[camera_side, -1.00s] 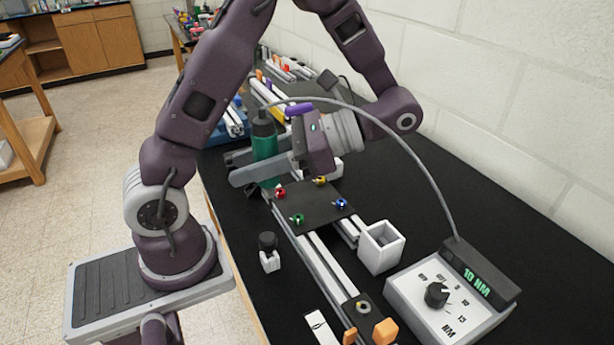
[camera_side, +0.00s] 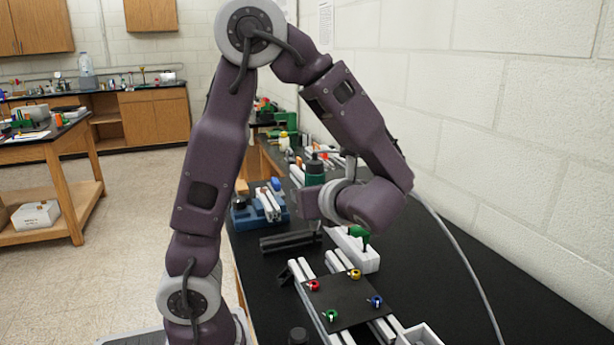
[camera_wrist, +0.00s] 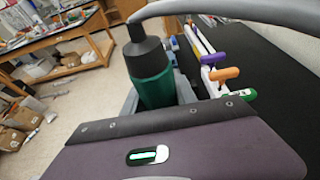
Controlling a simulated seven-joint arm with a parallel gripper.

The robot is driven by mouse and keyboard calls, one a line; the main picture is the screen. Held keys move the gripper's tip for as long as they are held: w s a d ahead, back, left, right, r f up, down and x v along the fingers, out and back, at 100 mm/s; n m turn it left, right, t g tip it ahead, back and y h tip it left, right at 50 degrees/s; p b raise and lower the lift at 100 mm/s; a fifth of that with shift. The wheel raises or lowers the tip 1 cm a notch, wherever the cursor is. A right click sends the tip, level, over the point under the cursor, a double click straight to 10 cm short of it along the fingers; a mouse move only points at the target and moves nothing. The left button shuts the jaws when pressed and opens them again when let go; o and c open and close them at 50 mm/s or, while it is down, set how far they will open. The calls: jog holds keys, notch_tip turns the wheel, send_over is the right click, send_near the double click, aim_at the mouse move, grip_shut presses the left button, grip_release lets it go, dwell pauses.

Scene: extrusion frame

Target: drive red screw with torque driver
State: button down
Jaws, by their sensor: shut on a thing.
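The torque driver (camera_wrist: 152,78) has a green body and a black cap with a grey cable. My gripper (camera_wrist: 160,98) is shut around its body. In the side view the driver (camera_side: 315,170) is upright behind my wrist, back from the plate and above the bench; its tip is hidden. The red screw (camera_side: 313,286) sits at the left back corner of a black plate (camera_side: 346,301). The yellow screw (camera_side: 355,274), blue screw (camera_side: 376,301) and green screw (camera_side: 331,316) sit at the other corners.
A white holder (camera_side: 365,260) with a green handle (camera_side: 358,238) stands behind the plate. The wrist view shows purple (camera_wrist: 214,57), orange (camera_wrist: 224,74) and green handles. A blue fixture (camera_side: 258,211) stands farther back. The driver's cable (camera_side: 455,240) arcs down right.

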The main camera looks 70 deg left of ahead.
aim_at(315, 235)
notch_tip(315, 235, down, 5)
jog(key=shift+r, duration=0.1)
jog(key=shift+f, duration=2.75)
jog(key=shift+d+f, duration=0.1)
jog(key=shift+f, duration=0.7)
dwell(0.4)
jog(key=shift+r, duration=1.6)
jog(key=shift+r, duration=0.1)
jog(key=shift+r, duration=1.4)
